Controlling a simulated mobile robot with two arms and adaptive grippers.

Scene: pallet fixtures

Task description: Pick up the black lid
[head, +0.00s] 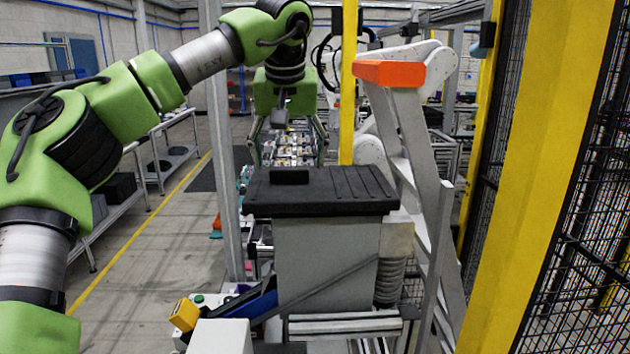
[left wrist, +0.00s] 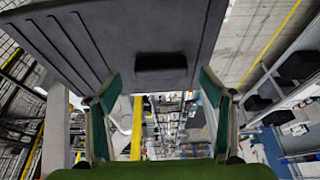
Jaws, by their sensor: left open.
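The black lid (head: 335,195) lies flat on top of a grey box, with a small raised black handle (head: 290,177) near its far left edge. My left gripper (head: 288,148) points down by the lid's far edge, its fingers spread wide and empty. In the left wrist view the lid (left wrist: 105,35) fills the upper left. Its handle (left wrist: 161,62) shows between the open fingers (left wrist: 160,82), just past their tips, and is apart from both. My right gripper does not show.
The grey box (head: 325,262) stands on a metal frame. A white machine arm with an orange cover (head: 388,73) stands close on the right. A yellow post (head: 348,90) rises just behind the lid. A fence with a yellow post (head: 535,170) bounds the right side; floor is open at left.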

